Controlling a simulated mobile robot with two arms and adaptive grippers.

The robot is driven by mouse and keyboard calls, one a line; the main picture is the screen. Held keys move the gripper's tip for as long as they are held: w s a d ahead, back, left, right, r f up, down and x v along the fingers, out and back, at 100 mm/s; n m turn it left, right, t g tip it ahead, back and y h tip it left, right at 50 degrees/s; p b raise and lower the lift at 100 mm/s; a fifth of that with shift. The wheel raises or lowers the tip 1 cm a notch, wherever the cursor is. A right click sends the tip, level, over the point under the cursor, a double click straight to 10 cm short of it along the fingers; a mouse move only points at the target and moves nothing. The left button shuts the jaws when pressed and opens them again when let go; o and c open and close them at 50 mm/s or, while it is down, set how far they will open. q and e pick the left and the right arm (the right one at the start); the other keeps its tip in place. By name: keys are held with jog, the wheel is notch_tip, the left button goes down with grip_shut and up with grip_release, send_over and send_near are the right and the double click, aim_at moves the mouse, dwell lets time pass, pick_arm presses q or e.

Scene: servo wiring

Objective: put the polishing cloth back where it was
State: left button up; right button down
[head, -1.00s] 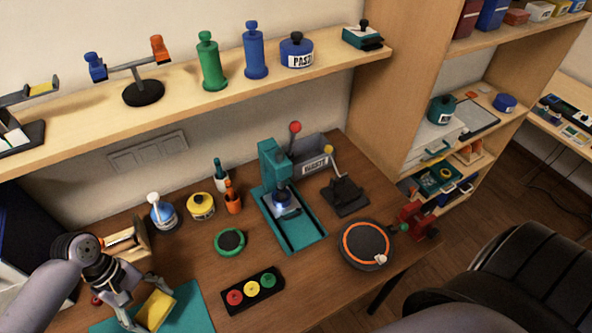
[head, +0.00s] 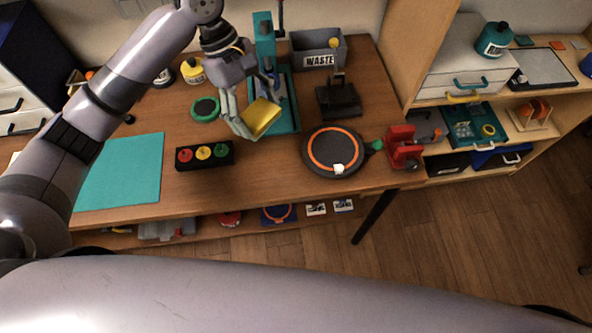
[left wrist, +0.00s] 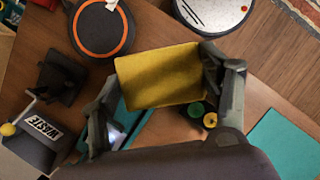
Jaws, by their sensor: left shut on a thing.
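The polishing cloth is a yellow folded square (head: 260,117). My left gripper (head: 250,118) is shut on it and holds it above the workbench, by the front of the teal press (head: 287,118). In the left wrist view the cloth (left wrist: 158,75) spans between the two fingers of the gripper (left wrist: 155,90) and hides part of the bench and press. The teal mat (head: 120,172) lies bare at the left of the bench. My right gripper is not in view.
A button box (head: 205,154) with red, yellow and green buttons stands left of the cloth. A round black turntable with an orange ring (head: 333,165) is to the right. A grey waste bin (head: 319,60) and a red vise (head: 403,147) stand farther right.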

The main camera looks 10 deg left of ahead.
pick_arm(q)
notch_tip(320, 180, down, 10)
jog(key=p, duration=0.2)
send_over(269, 169)
jog(key=a, duration=0.1)
jog(key=f, duration=0.4)
jog(key=shift+w+f, duration=0.3)
jog(key=shift+f, duration=0.05)
jog(key=shift+a+f, duration=0.1)
jog(key=shift+f, duration=2.5)
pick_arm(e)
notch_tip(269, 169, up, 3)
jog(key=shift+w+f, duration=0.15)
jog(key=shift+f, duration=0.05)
pick_arm(q)
jog(key=shift+f+p, duration=0.15)
jog(key=shift+p, duration=0.15)
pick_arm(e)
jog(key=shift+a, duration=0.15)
pick_arm(q)
jog(key=o, duration=1.1)
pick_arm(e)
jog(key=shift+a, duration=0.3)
